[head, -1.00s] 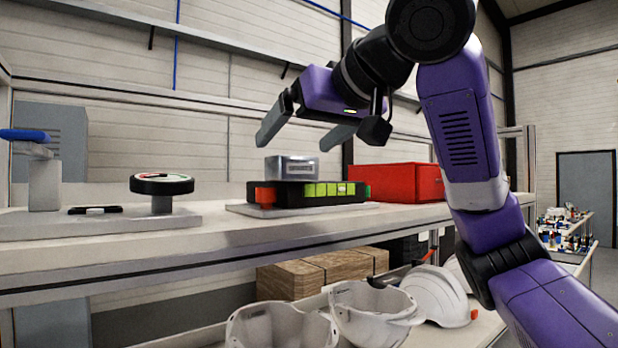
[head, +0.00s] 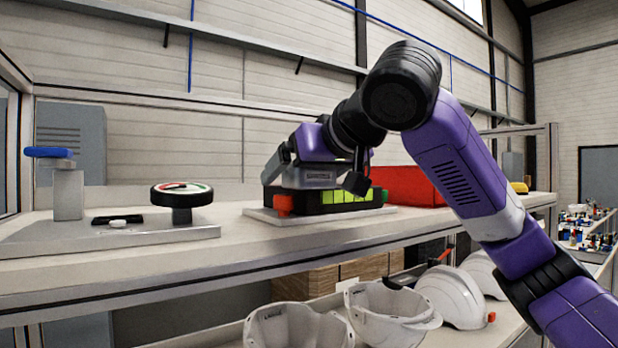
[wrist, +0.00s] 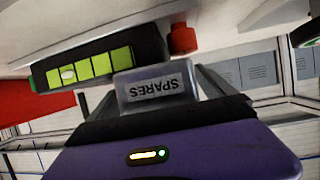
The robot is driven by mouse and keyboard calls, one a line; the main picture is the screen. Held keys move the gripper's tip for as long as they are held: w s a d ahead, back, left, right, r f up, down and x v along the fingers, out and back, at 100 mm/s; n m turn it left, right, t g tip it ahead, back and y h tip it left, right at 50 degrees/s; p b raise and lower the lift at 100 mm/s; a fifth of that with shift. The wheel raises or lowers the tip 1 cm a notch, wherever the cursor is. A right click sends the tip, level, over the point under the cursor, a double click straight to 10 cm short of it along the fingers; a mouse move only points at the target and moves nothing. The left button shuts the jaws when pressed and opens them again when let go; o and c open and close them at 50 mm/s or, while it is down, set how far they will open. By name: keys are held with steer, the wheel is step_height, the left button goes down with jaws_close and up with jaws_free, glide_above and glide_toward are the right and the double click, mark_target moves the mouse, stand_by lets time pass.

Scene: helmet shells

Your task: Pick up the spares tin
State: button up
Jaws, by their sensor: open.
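The spares tin (head: 308,179) is a small grey metal box with a label. It rests on top of a black block with lime-green squares (head: 345,196). In the wrist view the tin (wrist: 155,88) shows its "SPARES" label upside down. My gripper (head: 303,168) is down at the tin, with its jaws open. In the wrist view one finger (wrist: 212,82) is on each side of the tin, with a visible gap at the right. Whether the other finger touches the tin I cannot tell. Part of the tin is hidden by my gripper.
A red box (head: 408,187) stands just right behind the block. A dial on a post (head: 181,193) and a blue-topped post (head: 67,190) stand on a grey plate at left. White helmet shells (head: 385,305) and cardboard boxes (head: 365,268) are on the lower shelf.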

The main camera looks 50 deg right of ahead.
steer(key=c, duration=1.4)
